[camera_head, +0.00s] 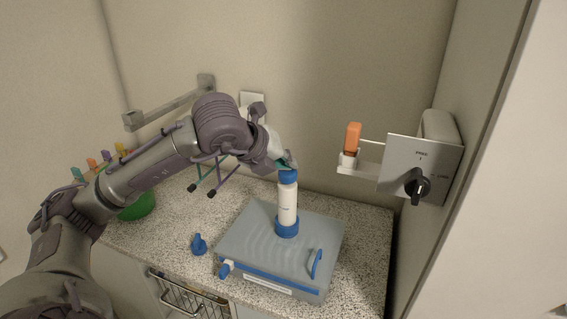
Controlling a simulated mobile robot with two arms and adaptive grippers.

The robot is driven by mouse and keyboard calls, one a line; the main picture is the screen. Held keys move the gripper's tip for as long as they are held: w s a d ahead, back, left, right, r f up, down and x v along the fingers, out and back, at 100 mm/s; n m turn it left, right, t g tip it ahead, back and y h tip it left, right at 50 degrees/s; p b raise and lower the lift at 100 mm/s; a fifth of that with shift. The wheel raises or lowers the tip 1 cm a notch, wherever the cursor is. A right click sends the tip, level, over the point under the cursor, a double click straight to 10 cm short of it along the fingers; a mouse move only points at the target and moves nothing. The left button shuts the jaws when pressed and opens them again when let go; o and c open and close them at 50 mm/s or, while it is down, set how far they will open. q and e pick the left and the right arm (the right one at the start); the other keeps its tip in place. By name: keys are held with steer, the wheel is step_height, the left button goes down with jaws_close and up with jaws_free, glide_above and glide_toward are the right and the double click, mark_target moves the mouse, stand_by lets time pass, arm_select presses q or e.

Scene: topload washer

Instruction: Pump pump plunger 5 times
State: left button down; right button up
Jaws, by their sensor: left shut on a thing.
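The pump stands upright on a grey box with a clear top. It has a white cylinder (288,205), a blue base collar (287,228) and a blue cap, the pump plunger (288,177), at its upper end. My left gripper (287,164) comes in from the upper left and is shut on the pump plunger from above. The fingertips hide the top of the plunger, so its exact height is hard to tell. My right gripper is not in view.
The grey box (260,238) with blue latches sits on the speckled counter (180,210). A loose blue knob (199,244) lies left of it. A green bowl (138,206) is behind my left arm. A wall panel with a black dial (417,186) and an orange bottle (352,138) are at right.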

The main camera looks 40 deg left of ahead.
arm_select(q)
steer(key=shift+s+d+f+b, duration=0.15)
steer(key=shift+f+b, duration=0.2)
steer(key=shift+f, duration=0.65)
steer(key=shift+w+a+r+p, duration=0.1)
steer(key=shift+w+r+p, duration=0.05)
steer(key=shift+r+p, duration=0.5)
steer(key=shift+w+a+r+p, duration=0.15)
steer(key=shift+r+p, duration=0.25)
steer(key=shift+r, duration=0.35)
steer(key=shift+r+p, duration=0.95)
steer(key=shift+r, duration=0.75)
step_height(320, 180, up, 6)
steer(key=p, duration=0.4)
steer(key=shift+w, duration=0.1)
